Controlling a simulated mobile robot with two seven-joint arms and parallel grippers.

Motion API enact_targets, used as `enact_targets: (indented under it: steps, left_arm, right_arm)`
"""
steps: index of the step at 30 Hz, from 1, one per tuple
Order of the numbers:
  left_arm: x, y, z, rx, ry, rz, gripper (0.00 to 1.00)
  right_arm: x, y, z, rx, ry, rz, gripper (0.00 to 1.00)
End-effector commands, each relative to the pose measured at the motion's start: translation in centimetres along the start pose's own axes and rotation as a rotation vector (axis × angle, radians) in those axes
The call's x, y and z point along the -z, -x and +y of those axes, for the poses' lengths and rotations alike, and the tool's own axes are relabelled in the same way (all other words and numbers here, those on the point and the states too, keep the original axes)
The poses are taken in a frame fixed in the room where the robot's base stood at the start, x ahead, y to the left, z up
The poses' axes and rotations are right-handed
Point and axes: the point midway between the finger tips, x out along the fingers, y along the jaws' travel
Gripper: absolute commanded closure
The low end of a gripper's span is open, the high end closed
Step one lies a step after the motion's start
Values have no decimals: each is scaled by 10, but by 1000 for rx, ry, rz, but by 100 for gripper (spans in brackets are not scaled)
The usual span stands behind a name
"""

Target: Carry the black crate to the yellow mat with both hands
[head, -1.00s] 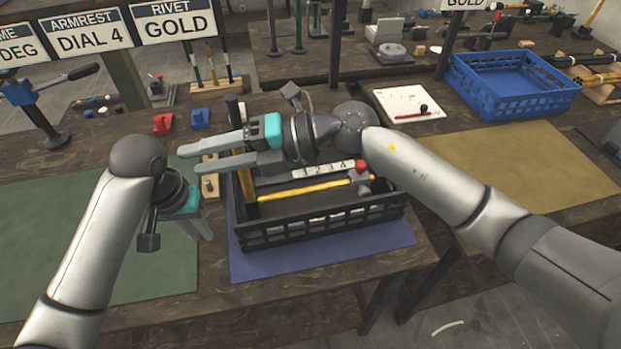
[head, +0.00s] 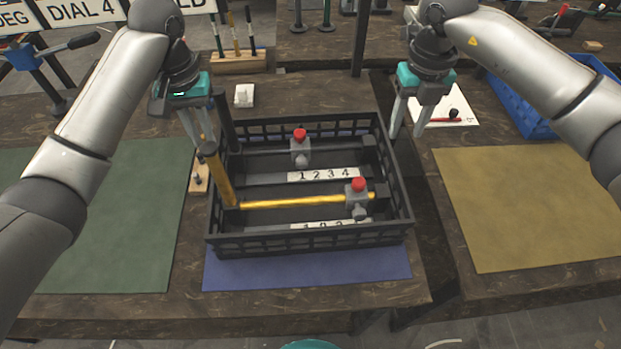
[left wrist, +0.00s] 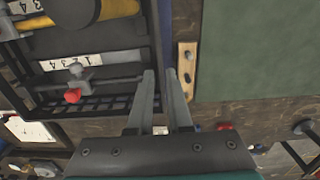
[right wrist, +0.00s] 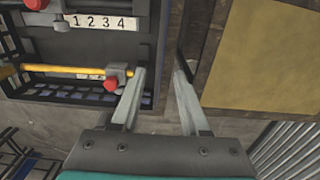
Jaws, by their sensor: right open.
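The black crate (head: 310,238) stands on a blue mat (head: 305,272) on the middle table. The yellow mat (head: 530,200) lies flat and bare on the table to the right. My left gripper (head: 198,140) is at the crate's left side; in the left wrist view its fingertips (left wrist: 160,72) are apart, by the crate wall. My right gripper (head: 407,135) is open at the crate's right side. In the right wrist view its fingertips (right wrist: 160,72) are apart beside the crate's end wall. I cannot tell whether either gripper touches the crate.
A gap separates the middle table from the right one. A blue crate (head: 530,110) and a white sheet (head: 440,106) with a red tool are at the back right. A green mat (head: 120,215) is on the left. A small wooden block (head: 199,180) lies beside the crate.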

Motion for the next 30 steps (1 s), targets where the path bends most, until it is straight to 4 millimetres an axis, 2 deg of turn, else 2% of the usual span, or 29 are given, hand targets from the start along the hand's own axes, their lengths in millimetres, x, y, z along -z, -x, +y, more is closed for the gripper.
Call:
enact_targets:
  steps: [8,14,24,30]
  left_arm:
    - [0,-7,2,-3,-3,2,82]
    - [-1,-28,2,-5,-1,-5,82]
    - [-1,-96,0,0,0,-4,82]
    - [-1,-130,1,1,-2,-3,82]
  right_arm:
    - [0,-8,0,-2,1,2,55]
    - [1,-27,1,-3,2,3,55]
    - [1,-97,1,-4,0,4,55]
    - [1,-131,1,-3,1,4,55]
